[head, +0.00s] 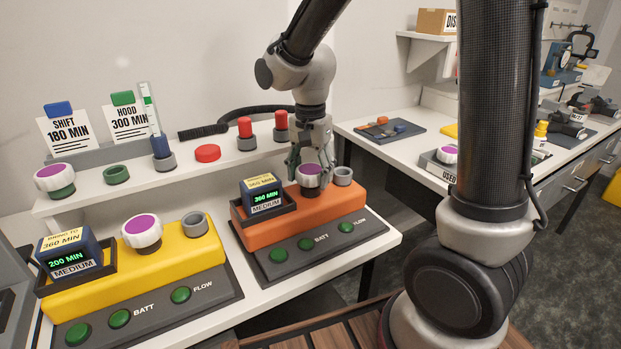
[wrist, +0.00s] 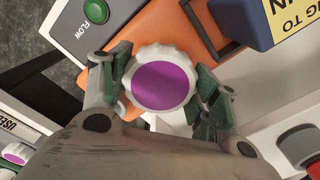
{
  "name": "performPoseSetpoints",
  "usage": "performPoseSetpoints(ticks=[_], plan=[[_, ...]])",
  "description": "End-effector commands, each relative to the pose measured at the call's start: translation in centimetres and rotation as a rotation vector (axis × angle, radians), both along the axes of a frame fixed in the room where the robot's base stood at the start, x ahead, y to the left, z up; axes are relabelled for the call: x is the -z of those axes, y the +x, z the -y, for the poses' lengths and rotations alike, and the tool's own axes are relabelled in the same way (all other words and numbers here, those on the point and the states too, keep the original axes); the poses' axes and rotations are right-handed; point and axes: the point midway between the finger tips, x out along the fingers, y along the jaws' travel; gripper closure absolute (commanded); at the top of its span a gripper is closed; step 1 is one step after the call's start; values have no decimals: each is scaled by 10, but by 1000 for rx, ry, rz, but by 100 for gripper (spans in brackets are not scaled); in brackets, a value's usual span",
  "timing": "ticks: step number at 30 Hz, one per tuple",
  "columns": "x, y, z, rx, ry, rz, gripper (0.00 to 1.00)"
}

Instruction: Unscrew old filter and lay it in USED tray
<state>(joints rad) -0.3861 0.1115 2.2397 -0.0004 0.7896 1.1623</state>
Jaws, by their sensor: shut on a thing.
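The filter (head: 310,176) is a white knobbed cap with a purple top, on the orange pump unit (head: 275,230). My gripper (head: 311,165) is above it with fingers around its sides. In the wrist view the filter (wrist: 160,83) sits between the two green-padded fingers of my gripper, which is shut on it. Whether its underside is still seated in the orange unit cannot be told. The USED tray (head: 432,168) stands on the right bench with a purple-topped filter (head: 447,154) in it. Its label edge also shows in the wrist view (wrist: 12,128).
A yellow unit (head: 190,258) with another purple-topped filter (head: 142,231) stands at left. The shelf behind holds a purple-topped filter (head: 56,178), a green ring (head: 117,174) and red caps (head: 208,153). A grey port (head: 343,175) sits close beside my gripper. A gap separates the two benches.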

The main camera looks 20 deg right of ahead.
Motion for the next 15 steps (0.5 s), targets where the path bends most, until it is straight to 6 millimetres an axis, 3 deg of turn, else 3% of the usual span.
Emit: performPoseSetpoints(ticks=[15], plan=[[-17, 0, 0, 2, 1, 1, 68]])
